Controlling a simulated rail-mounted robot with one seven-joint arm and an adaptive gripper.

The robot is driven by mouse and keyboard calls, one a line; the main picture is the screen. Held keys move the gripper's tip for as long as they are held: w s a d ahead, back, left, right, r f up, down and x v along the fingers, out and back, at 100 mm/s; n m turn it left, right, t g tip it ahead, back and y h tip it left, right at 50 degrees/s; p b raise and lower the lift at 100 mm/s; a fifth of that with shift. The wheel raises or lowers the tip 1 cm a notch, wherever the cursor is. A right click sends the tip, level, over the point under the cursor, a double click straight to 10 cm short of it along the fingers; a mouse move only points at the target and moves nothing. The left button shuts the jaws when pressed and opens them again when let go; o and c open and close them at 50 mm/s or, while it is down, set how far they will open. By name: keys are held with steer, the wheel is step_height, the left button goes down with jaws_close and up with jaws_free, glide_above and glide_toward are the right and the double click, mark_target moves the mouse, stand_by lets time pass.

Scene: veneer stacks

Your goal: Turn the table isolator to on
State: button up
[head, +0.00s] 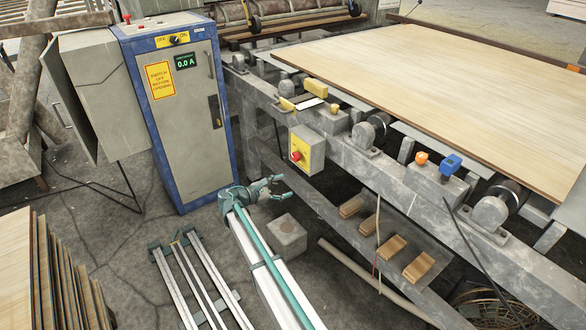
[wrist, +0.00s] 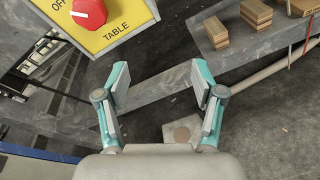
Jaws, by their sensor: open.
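The table isolator is a grey box with a yellow face (head: 312,157) and a red knob (head: 297,156), fixed to the side of the machine frame. In the wrist view the yellow plate (wrist: 125,22), lettered OFF and TABLE, is at the upper left, with the red knob (wrist: 89,13) partly cut by the top edge. A pale mark on the knob seems to face the OFF side; its exact setting is hard to tell. My gripper (head: 279,187) is open and empty, below and left of the box. In the wrist view its spread fingers (wrist: 160,82) are apart from the knob.
A grey and blue cabinet (head: 190,120) with its own OFF/ON switch (head: 174,40) stands left. A large veneer sheet (head: 440,80) lies on the table. Wooden blocks (head: 385,247) sit on the lower beam (head: 330,212). A veneer stack (head: 45,270) stands front left.

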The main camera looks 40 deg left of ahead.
mark_target(293, 158)
steer(key=a+r+n+t, duration=0.2)
steer(key=a+r+n, duration=0.1)
steer(key=a+r, duration=0.3)
steer(key=b+x, duration=0.1)
steer(key=x, duration=0.9)
steer(key=shift+w+d, duration=0.1)
steer(key=shift+d, duration=0.1)
steer(key=c, duration=1.2)
steer(key=shift+o, duration=0.2)
steer(key=shift+f, duration=0.1)
